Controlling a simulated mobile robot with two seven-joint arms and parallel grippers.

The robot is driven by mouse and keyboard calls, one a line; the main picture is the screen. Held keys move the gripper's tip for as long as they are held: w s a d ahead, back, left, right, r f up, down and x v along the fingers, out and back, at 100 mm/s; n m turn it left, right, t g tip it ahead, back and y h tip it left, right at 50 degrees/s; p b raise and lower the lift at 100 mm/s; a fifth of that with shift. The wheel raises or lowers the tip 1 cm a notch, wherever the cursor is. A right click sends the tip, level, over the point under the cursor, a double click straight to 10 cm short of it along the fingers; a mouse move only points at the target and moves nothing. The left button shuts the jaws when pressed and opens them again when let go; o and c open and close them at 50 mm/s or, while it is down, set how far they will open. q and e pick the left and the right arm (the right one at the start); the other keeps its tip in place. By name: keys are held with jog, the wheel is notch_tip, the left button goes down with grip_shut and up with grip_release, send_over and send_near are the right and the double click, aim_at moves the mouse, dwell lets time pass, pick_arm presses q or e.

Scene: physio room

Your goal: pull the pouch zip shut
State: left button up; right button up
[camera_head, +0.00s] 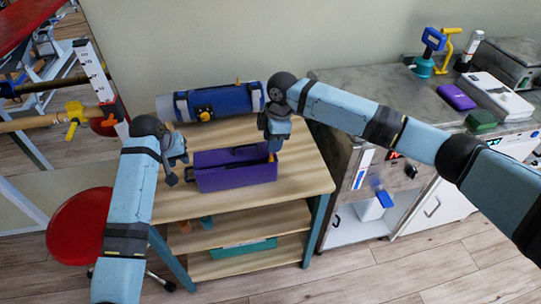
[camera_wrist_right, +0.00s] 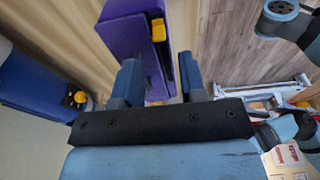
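The purple pouch (camera_head: 235,178) lies on the wooden shelf top, its long side facing me. In the right wrist view the pouch (camera_wrist_right: 122,32) shows a dark zip line along its top and a yellow zip tab (camera_wrist_right: 158,30). My right gripper (camera_head: 272,150) is over the pouch's right end, close to the tab. In the right wrist view its fingers (camera_wrist_right: 160,72) are apart, with the tab just beyond the fingertips and nothing visibly clamped. My left gripper (camera_head: 179,172) is at the pouch's left end, its fingers apart; whether it touches the pouch is unclear.
A blue roll (camera_head: 228,101) with a yellow knob lies behind the pouch against the wall. A red round stool (camera_head: 80,226) stands at left. A counter (camera_head: 400,95) with a purple box (camera_head: 456,97) and a white device (camera_head: 497,95) is at right. The front shelf top is clear.

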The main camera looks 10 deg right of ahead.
aim_at(272, 159)
jog(key=shift+f, duration=0.1)
dwell(0.3)
jog(key=shift+f, duration=2.4)
grip_shut()
pick_arm(q)
jog(key=shift+f, duration=3.35)
jog(key=shift+s+f, duration=0.1)
jog(key=shift+f, duration=0.45)
